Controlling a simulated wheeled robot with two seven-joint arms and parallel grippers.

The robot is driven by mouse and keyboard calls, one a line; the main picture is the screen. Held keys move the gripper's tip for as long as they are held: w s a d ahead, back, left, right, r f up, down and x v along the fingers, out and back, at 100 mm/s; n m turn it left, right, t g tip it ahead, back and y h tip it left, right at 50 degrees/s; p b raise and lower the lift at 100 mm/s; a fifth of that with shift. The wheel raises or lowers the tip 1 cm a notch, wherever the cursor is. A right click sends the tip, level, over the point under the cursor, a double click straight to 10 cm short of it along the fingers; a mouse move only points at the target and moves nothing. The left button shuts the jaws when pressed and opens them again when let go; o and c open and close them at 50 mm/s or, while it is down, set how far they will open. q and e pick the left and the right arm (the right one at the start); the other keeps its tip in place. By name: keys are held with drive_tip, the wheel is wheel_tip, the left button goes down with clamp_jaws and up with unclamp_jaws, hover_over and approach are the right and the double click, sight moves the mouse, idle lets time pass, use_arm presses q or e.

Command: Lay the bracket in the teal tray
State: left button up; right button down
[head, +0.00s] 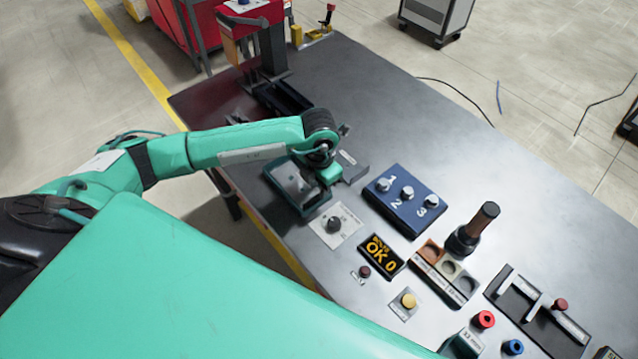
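The teal tray (318,205) lies on the table at the left, its grey inside partly visible. My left arm reaches over the table from the left, and its gripper (327,182) points down at the tray's right edge. The wrist hides the fingertips, so I cannot tell whether they are open or shut, or hold anything. A small grey labelled piece (353,168) shows just right of the gripper; I cannot tell whether it is the bracket or a fixture. No bracket can be made out clearly. My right gripper is out of view.
A blue block with numbered knobs (403,203) stands right of the tray. A knob on a pale plate (335,224) and an OK display (381,256) are in front. A dark upright handle (478,228) stands further right. The table's far right part is clear.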

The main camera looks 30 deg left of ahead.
use_arm(q)
drive_tip(key=shift+r, duration=0.1)
wheel_tip(320, 180, up, 14)
drive_tip(key=b, duration=0.2)
drive_tip(key=shift+f+b, duration=0.2)
drive_tip(key=shift+b, duration=0.1)
